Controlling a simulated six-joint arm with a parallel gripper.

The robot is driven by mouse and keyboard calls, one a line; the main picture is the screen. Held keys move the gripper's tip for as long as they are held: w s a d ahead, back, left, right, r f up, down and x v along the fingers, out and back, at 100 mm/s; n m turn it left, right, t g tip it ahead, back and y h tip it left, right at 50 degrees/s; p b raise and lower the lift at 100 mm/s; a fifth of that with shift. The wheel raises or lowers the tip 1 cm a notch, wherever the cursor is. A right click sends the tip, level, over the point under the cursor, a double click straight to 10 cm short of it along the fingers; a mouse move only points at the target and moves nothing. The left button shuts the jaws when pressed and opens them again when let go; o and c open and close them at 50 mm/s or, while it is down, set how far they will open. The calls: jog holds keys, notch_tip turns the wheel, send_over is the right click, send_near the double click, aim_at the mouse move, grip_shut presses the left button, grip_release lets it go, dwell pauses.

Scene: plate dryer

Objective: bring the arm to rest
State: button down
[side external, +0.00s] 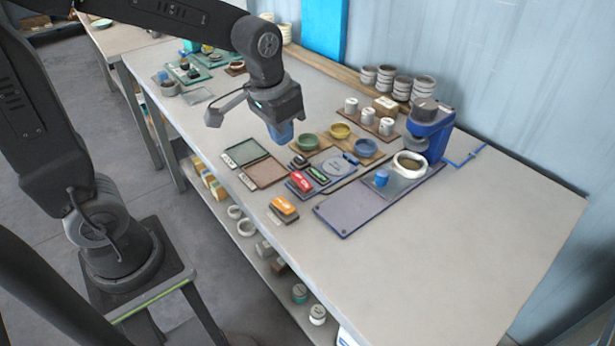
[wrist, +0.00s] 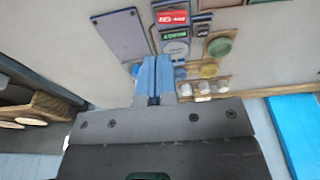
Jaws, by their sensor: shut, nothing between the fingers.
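The fingers are clear of the objects below.
A blue machine (side external: 430,132) stands behind a flat purple-grey board (side external: 348,211). Stacked cups (side external: 402,88) line the wall. The table's right end is clear.

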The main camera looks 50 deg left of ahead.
jog(key=s+r+t, duration=0.3)
jog(key=s+r, duration=0.2)
jog(key=s, duration=0.7)
jog(key=shift+d+t, duration=0.25)
jog(key=shift+t, duration=0.05)
